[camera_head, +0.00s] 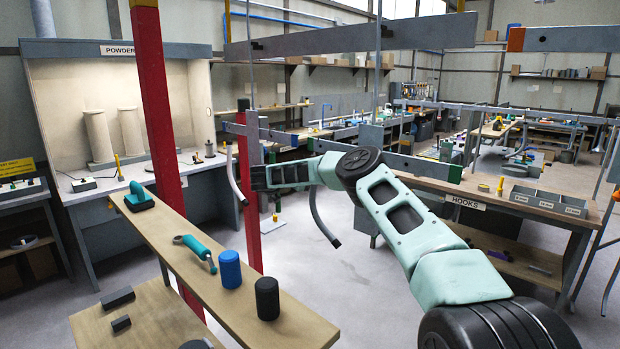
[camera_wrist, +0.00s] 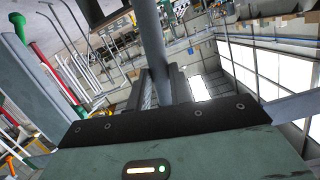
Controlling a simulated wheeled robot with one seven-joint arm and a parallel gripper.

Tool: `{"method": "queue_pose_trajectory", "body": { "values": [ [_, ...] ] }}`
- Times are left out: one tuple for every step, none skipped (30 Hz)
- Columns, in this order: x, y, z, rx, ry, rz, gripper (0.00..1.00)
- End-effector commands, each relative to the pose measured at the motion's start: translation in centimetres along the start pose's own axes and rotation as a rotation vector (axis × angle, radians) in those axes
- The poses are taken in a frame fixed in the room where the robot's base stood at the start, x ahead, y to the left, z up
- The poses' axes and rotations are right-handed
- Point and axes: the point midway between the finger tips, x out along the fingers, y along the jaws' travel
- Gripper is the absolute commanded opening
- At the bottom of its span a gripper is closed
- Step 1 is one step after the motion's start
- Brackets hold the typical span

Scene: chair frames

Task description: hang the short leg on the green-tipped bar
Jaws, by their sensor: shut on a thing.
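My gripper (camera_head: 258,178) reaches left from my arm in the head view. It is shut on a grey tube, taken to be the short leg; in the wrist view this leg (camera_wrist: 151,45) rises from between the dark jaws (camera_wrist: 162,88). In the head view a grey upright piece (camera_head: 253,140) shows just above the jaws; I cannot tell how much of it is the held leg. The green-tipped bar (camera_head: 420,166) is a grey bar right of my gripper, partly behind my arm. Its green tip (camera_head: 455,174) shows on the right. Whether the leg touches any bar is unclear.
Curved dark-tipped tubes (camera_head: 236,178) (camera_head: 322,218) hang near my gripper. A red post (camera_head: 158,110) stands left. A wooden shelf (camera_head: 195,262) with a blue cylinder (camera_head: 230,270) and a black cylinder (camera_head: 267,298) runs along the front. An orange-tipped bar (camera_head: 570,39) hangs upper right.

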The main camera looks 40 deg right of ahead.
Motion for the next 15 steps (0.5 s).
{"method": "queue_pose_trajectory", "body": {
  "values": [
    [0.03,0.01,0.11,0.0,0.001,0.0,0.0],
    [0.04,0.02,0.17,0.0,0.0,0.0,0.0],
    [0.06,0.04,0.24,0.0,0.0,0.0,0.0],
    [0.07,0.04,0.3,0.0,0.0,0.0,0.0],
    [0.08,0.05,0.35,0.001,0.0,0.0,0.0],
    [0.1,0.07,0.42,0.001,0.0,0.0,0.0],
    [0.11,0.08,0.48,0.001,0.0,0.0,0.0],
    [0.12,0.08,0.53,0.001,0.0,0.0,0.0],
    [0.14,0.1,0.61,0.001,0.0,0.0,0.0],
    [0.15,0.11,0.66,0.001,0.0,0.0,0.0],
    [0.17,0.12,0.72,0.001,0.0,0.0,0.0],
    [0.18,0.13,0.79,0.001,0.0,0.0,0.0],
    [0.2,0.14,0.84,0.001,0.0,0.0,0.0],
    [0.21,0.15,0.89,0.001,0.0,0.0,0.0],
    [0.23,0.16,0.97,0.001,0.0,0.0,0.0]
  ]
}}
